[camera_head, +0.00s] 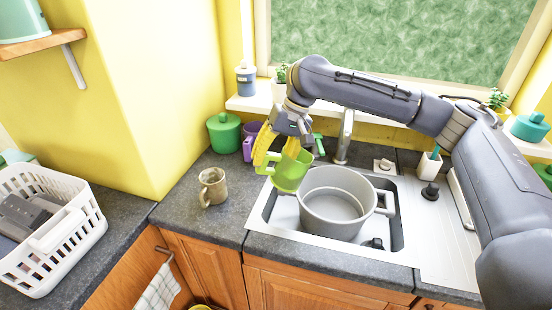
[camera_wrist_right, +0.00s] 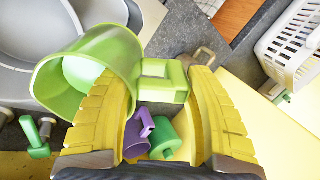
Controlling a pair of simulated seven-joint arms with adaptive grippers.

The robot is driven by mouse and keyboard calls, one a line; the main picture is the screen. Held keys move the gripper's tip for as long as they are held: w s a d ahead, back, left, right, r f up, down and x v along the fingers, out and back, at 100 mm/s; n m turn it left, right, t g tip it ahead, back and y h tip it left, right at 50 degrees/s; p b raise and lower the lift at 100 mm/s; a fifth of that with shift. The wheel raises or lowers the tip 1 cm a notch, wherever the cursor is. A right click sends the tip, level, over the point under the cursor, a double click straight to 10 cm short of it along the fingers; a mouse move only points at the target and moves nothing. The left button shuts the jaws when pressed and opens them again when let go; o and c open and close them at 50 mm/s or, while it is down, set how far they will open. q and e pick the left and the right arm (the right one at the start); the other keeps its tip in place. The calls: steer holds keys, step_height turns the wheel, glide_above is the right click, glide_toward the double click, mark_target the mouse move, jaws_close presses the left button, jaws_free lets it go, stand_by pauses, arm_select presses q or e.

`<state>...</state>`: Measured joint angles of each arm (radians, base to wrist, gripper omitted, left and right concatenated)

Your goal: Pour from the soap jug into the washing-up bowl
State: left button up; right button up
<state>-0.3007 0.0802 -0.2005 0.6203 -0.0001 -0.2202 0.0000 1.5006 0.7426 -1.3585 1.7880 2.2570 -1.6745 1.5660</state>
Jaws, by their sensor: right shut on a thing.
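The soap jug (camera_head: 289,174) is bright green, and my right gripper (camera_head: 275,156) holds it in the air over the left edge of the sink. In the right wrist view the yellow fingers are shut on the handle of the jug (camera_wrist_right: 105,58), and pale contents show inside its mouth. It looks slightly tilted. The washing-up bowl (camera_head: 330,212) is a round grey vessel with side handles, standing in the sink just right of the jug. Its visible inside looks empty. My left gripper is in neither view.
A tap (camera_head: 345,135) rises behind the bowl. A beige mug (camera_head: 212,187) stands on the counter to the left, with a green canister (camera_head: 224,133) and a purple mug (camera_head: 249,142) behind. A white basket (camera_head: 75,230) sits far left. Counter around the beige mug is clear.

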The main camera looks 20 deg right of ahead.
mark_target(272, 170)
steer(key=shift+f, duration=1.8)
steer(key=shift+d+r+y, duration=0.3)
steer(key=shift+r+y, duration=0.35)
steer(key=shift+y, duration=0.15)
steer(key=shift+r+y, duration=0.8)
steer(key=shift+r, duration=0.1)
steer(key=shift+d, duration=0.1)
steer(key=shift+f, duration=0.85)
steer(key=shift+d+r+y, duration=0.2)
steer(key=shift+d+y, duration=0.1)
steer(key=shift+y, duration=0.35)
steer(key=shift+d+r+y, duration=0.2)
steer(key=shift+d+y, duration=0.1)
steer(key=shift+y, duration=0.35)
steer(key=shift+d, duration=0.15)
